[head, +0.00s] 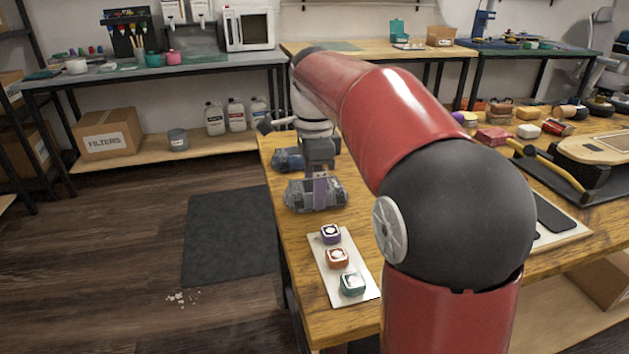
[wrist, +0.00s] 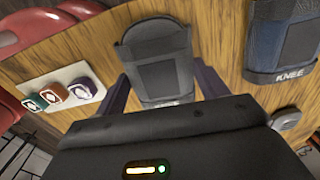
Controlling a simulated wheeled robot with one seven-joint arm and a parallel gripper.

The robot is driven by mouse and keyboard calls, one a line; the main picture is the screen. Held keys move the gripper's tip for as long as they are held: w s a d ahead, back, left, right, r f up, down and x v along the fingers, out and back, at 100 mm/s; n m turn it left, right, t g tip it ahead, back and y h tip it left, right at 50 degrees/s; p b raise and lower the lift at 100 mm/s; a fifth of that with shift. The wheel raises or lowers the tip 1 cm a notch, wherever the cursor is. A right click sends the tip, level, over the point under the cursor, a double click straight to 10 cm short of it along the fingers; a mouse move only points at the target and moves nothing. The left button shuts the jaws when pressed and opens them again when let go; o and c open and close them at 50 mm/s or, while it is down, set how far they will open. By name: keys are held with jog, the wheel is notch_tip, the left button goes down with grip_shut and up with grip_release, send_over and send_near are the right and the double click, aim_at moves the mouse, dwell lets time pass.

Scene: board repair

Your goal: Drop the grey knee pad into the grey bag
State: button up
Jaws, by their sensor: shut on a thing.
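The grey knee pad (head: 300,195) is near the left edge of the wooden table in the head view. In the wrist view the grey knee pad (wrist: 140,40) shows a rounded, cupped top and a darker middle panel. My gripper (head: 320,190) reaches down over it, with purple fingers on either side. In the wrist view my gripper (wrist: 162,84) is shut on the pad. I cannot tell whether the pad touches the table. I cannot make out a grey bag in either view.
A dark blue knee pad (head: 288,160) lies just behind; it also shows in the wrist view (wrist: 262,50). A pale board (head: 323,272) with purple, orange and teal blocks lies in front. A dark mat (head: 230,235) lies on the floor to the left. Tools crowd the table's right side.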

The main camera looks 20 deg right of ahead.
jog(key=shift+f, duration=0.15)
jog(key=o, duration=1.1)
jog(key=shift+f+b, duration=0.15)
jog(key=shift+b, duration=0.2)
